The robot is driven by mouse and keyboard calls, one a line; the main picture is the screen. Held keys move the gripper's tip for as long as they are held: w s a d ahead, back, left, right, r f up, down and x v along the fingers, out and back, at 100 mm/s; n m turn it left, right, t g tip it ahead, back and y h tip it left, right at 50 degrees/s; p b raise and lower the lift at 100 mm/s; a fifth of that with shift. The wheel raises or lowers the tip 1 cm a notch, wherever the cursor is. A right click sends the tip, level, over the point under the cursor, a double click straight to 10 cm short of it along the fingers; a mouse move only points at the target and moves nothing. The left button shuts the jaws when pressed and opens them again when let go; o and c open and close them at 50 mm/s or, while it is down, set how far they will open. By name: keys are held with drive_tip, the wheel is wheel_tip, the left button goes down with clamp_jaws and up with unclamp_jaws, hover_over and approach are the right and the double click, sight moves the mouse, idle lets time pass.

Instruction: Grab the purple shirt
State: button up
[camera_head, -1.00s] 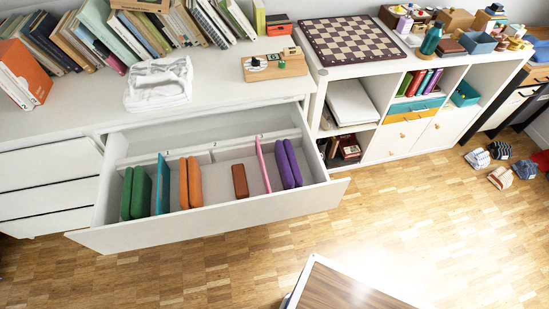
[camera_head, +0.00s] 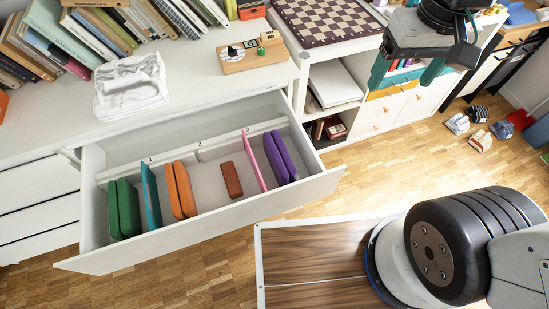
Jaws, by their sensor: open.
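The purple shirt (camera_head: 280,158) stands folded on edge in the open white drawer (camera_head: 216,212), near its right end. It shows as two purple slabs side by side, just right of a pink divider (camera_head: 254,160). My gripper (camera_head: 406,72) is at the upper right, above the shelf unit and well to the right of the drawer. Its two dark fingers point down and are spread apart with nothing between them.
The drawer also holds green (camera_head: 123,208), orange (camera_head: 180,189) and brown (camera_head: 231,180) folded items and a teal divider (camera_head: 151,195). A white cloth (camera_head: 130,85) and a wooden board (camera_head: 252,55) lie on the dresser top. Shoes (camera_head: 479,140) lie on the floor.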

drive_tip(key=w+a+f, duration=0.5)
drive_tip(key=w+f, duration=0.3)
drive_tip(key=n+g, duration=0.1)
drive_tip(key=n, duration=0.1)
approach(279, 152)
drive_tip(key=w+d+r, duration=0.1)
drive_tip(key=d+r, duration=0.1)
drive_tip(key=d, duration=0.1)
drive_tip(key=shift+n, duration=0.3)
drive_tip(key=a+f, duration=0.1)
drive_tip(key=f, duration=0.2)
drive_tip(key=a+f, duration=0.1)
drive_tip(key=f, duration=0.2)
drive_tip(key=s+a+f, duration=0.1)
drive_tip(key=f, duration=0.2)
drive_tip(key=shift+f, duration=0.1)
wheel_tip(279, 152, down, 6)
drive_tip(key=shift+w+d, duration=0.15)
drive_tip(key=c, duration=1.1)
